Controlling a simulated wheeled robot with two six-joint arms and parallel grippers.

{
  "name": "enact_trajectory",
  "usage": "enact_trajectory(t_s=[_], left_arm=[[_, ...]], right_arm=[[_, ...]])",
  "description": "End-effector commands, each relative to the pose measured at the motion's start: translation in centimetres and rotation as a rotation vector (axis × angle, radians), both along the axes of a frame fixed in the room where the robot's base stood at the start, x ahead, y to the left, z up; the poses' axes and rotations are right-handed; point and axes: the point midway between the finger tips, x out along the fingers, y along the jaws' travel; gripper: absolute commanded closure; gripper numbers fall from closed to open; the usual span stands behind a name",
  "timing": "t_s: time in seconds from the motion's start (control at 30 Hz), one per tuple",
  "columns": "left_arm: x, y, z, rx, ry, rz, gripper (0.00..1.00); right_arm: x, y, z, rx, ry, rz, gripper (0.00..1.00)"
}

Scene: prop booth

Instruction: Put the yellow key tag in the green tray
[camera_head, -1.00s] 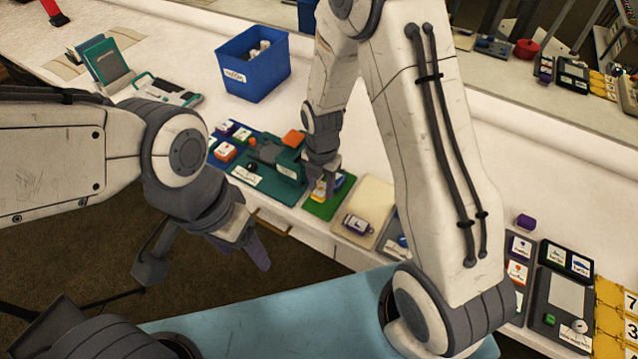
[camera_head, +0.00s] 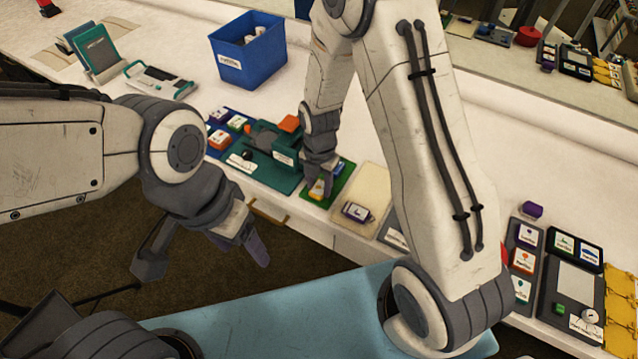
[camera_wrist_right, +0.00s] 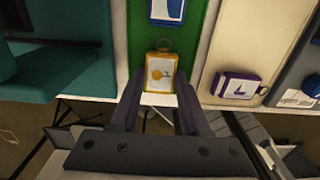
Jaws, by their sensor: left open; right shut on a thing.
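The yellow key tag (camera_wrist_right: 160,76), with a ring at its top and a white label, is between the fingertips of my right gripper (camera_wrist_right: 160,92), which is shut on it. In the head view the tag (camera_head: 317,189) shows small below the right gripper (camera_head: 320,182). The tag lies over the near part of the green tray (camera_wrist_right: 198,22); I cannot tell whether it touches the tray floor. The tray also shows in the head view (camera_head: 341,185), partly hidden by my right arm. My left gripper (camera_head: 247,250) is open and empty, off the table's front edge.
A blue-labelled tag (camera_wrist_right: 167,10) lies farther back in the green tray. A teal fixture (camera_head: 285,178) stands to its left and a beige tray (camera_head: 373,188) with a purple tag (camera_head: 356,212) to its right. A blue bin (camera_head: 246,60) stands behind.

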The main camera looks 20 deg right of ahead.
Motion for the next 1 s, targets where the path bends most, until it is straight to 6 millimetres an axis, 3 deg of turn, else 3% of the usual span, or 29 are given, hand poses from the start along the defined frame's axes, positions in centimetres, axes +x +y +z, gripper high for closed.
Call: enact_trajectory(t_s=[0.03,0.1,0.53,1.0], left_arm=[[0.0,0.0,0.0,0.000,0.000,0.000,0.31],[0.0,0.0,0.0,0.000,0.000,0.000,0.31],[0.0,0.0,0.0,0.000,0.000,0.000,0.31],[0.0,0.0,0.1,0.000,0.000,0.000,0.31]], right_arm=[[0.0,0.0,0.0,0.000,0.000,0.000,0.46],[0.0,0.0,0.0,0.000,0.000,0.000,0.19],[0.1,0.0,0.9,0.001,-0.002,0.000,0.19],[0.1,0.0,9.2,0.001,-0.004,0.000,0.19]])
